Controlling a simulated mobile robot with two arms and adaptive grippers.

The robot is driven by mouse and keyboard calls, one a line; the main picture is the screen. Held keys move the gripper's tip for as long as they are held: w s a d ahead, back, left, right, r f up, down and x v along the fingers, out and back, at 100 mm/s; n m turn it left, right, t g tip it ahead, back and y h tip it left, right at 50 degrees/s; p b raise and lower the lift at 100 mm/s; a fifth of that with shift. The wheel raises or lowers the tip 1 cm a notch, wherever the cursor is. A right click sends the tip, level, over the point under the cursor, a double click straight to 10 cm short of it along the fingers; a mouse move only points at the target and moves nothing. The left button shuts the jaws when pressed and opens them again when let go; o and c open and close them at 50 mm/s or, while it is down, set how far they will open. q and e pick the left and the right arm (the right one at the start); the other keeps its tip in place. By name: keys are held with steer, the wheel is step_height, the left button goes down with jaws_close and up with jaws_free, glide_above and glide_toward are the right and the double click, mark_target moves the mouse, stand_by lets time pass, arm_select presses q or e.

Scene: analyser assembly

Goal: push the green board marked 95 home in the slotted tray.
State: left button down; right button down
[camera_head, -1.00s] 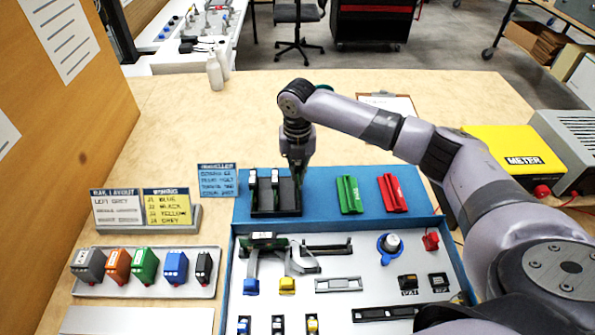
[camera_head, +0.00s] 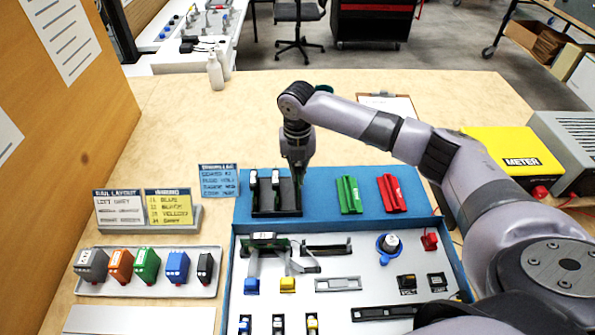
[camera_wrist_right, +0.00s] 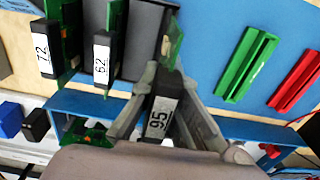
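The slotted tray (camera_head: 263,211) is dark and stands on the blue board, with two boards upright in its left and middle parts. In the right wrist view these boards are marked 72 (camera_wrist_right: 43,55) and 62 (camera_wrist_right: 102,52). The green board marked 95 (camera_wrist_right: 172,42) has a dark front block with its label. My right gripper (camera_wrist_right: 165,78) has its fingers closed around that block, at the tray's right side. In the head view my right gripper (camera_head: 298,165) points down over the tray's right end and hides board 95. How deep the board sits cannot be told. My left gripper is out of view.
A green rail piece (camera_head: 349,195) and a red one (camera_head: 392,193) lie right of the tray. A blue-rimmed white panel (camera_head: 365,262) with several small parts is in front. A sign (camera_head: 218,181) stands left of the tray. The wooden table behind is largely clear.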

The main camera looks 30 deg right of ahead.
steer(key=shift+f, duration=0.25)
steer(key=shift+f+b, duration=0.8)
steer(key=shift+f, duration=1.4)
steer(key=shift+f, duration=0.4)
steer(key=c, duration=1.7)
jaws_free()
steer(key=shift+o, duration=0.3)
steer(key=shift+o, duration=1.2)
steer(key=shift+r, duration=0.1)
